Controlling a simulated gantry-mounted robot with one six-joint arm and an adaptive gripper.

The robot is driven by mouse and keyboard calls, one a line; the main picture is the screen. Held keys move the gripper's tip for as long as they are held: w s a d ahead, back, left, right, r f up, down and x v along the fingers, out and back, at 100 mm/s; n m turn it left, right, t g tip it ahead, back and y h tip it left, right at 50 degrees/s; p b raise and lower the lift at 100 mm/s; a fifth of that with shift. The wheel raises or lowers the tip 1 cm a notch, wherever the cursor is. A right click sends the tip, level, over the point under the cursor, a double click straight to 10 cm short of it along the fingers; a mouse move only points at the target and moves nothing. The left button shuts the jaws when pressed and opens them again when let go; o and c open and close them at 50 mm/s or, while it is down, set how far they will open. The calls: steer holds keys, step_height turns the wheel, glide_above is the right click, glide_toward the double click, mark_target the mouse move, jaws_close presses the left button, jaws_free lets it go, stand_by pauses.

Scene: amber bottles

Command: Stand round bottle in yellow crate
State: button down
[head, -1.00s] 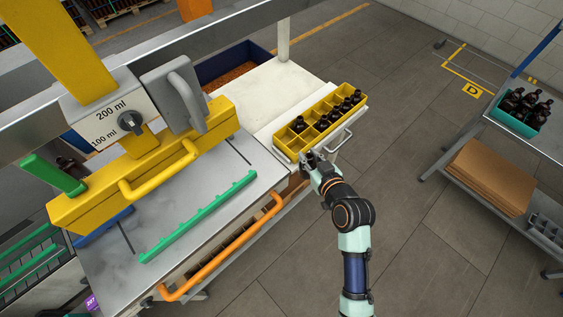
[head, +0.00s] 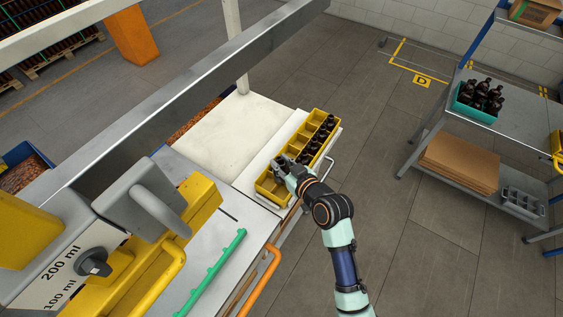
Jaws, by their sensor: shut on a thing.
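The yellow crate (head: 265,193) stands on a pale ledge at the side of the bench. It is divided into compartments. Several dark amber bottles (head: 318,139) stand in its compartments along the right and far side. My gripper (head: 283,166) is over the near part of the crate, shut on a dark bottle (head: 282,161). The gripper hides most of that bottle, so I cannot tell its shape or whether its base is inside a compartment. The nearest compartments and some on the left side look empty.
The white bench top (head: 225,135) left of the crate is clear. A yellow filling machine (head: 130,260) and a green toothed rail (head: 215,270) are at lower left. A metal handle (head: 322,172) juts out right of the crate. A teal crate of bottles (head: 478,100) is on the right-hand cart.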

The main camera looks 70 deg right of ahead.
steer(key=shift+s+a+f, duration=0.15)
steer(key=shift+s+f, duration=0.05)
steer(key=shift+f+b, duration=0.25)
steer(key=shift+b, duration=0.1)
step_height(320, 180, down, 7)
steer(key=b, duration=0.6)
steer(key=shift+f, duration=0.1)
steer(key=shift+f, duration=0.2)
steer(key=shift+f+b, duration=1.25)
steer(key=shift+f, duration=0.05)
steer(key=c, duration=0.8)
jaws_free()
steer(key=shift+c, duration=0.2)
steer(key=v, duration=1.2)
